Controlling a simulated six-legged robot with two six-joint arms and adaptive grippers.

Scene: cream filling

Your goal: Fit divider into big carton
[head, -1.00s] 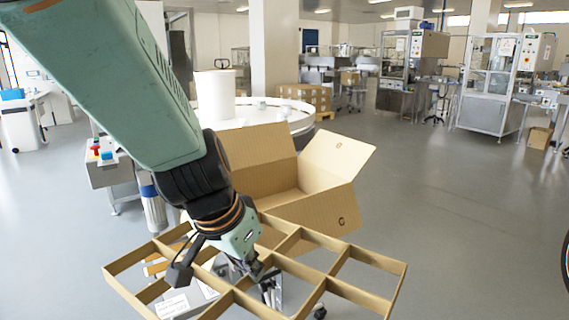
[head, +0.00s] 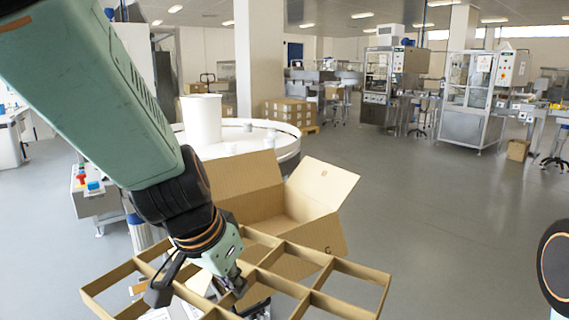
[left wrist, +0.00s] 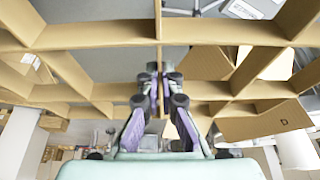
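The cardboard divider (head: 281,284), a flat grid of open cells, hangs level in front of me at the bottom of the head view. My left gripper (head: 240,288) reaches down onto its middle. In the left wrist view my left gripper (left wrist: 160,90) has its two fingers close on either side of a thin divider wall (left wrist: 158,20). The big carton (head: 327,239) stands open, flaps spread, just behind the divider, which hides its lower front. The divider is outside the carton. A dark rounded part of mine shows at the right edge, but my right gripper does not show.
A round white table (head: 290,148) with a white cylinder (head: 202,119) and small jars stands behind the carton. A machine with red and blue buttons (head: 92,188) is at left. Stacked cartons (head: 283,112) are further back. Grey floor (head: 440,200) at right is clear.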

